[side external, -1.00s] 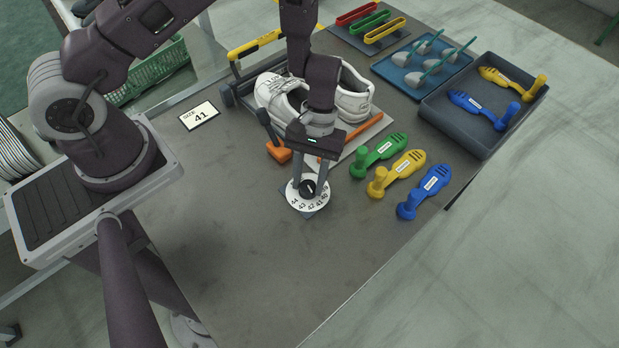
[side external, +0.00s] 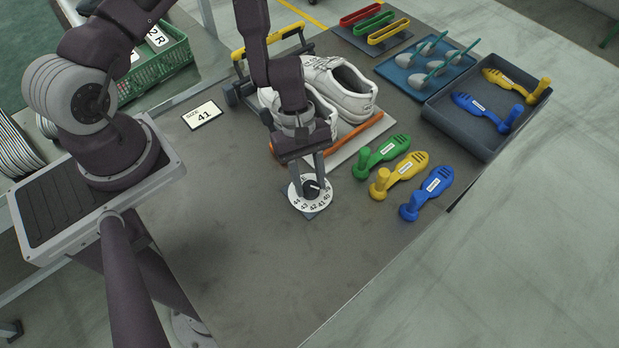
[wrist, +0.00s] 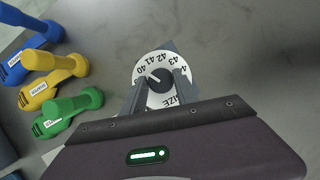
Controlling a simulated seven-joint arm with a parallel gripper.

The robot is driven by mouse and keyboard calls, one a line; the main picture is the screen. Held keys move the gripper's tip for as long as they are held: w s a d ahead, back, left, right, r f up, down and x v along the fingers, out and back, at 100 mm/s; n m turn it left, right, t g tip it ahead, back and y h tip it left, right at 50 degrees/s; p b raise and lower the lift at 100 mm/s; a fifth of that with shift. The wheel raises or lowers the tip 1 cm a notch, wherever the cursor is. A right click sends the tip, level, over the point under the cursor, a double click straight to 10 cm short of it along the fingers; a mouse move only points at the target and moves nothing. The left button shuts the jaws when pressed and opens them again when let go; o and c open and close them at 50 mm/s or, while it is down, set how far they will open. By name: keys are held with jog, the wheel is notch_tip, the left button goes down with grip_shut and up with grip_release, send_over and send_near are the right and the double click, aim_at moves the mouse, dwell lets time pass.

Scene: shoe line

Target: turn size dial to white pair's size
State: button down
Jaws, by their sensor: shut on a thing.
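The size dial (side external: 298,200) is a white disc with numbers around its edge, on a small grey base on the table. It also shows in the wrist view (wrist: 165,58). Its round black knob (wrist: 160,82) has a white pointer line, which appears to point near 40 in the wrist view. My gripper (side external: 311,187) reaches down onto the dial and is shut on the knob, one finger on each side. The white pair of shoes (side external: 352,100) stands behind my gripper, partly hidden by my arm. A card (side external: 202,116) reads "SIZE 41".
Green (side external: 384,151), yellow (side external: 404,170) and blue (side external: 432,187) shoe-shaped tools lie right of the dial. A dark tray (side external: 463,135) holds more. An orange bar (side external: 352,136) lies beside the shoes. The table in front is clear.

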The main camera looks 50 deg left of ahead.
jog(key=shift+n, duration=0.3)
jog(key=c, duration=0.9)
grip_release()
jog(key=shift+c, duration=0.2)
jog(key=v, duration=0.7)
jog(key=shift+s, duration=0.1)
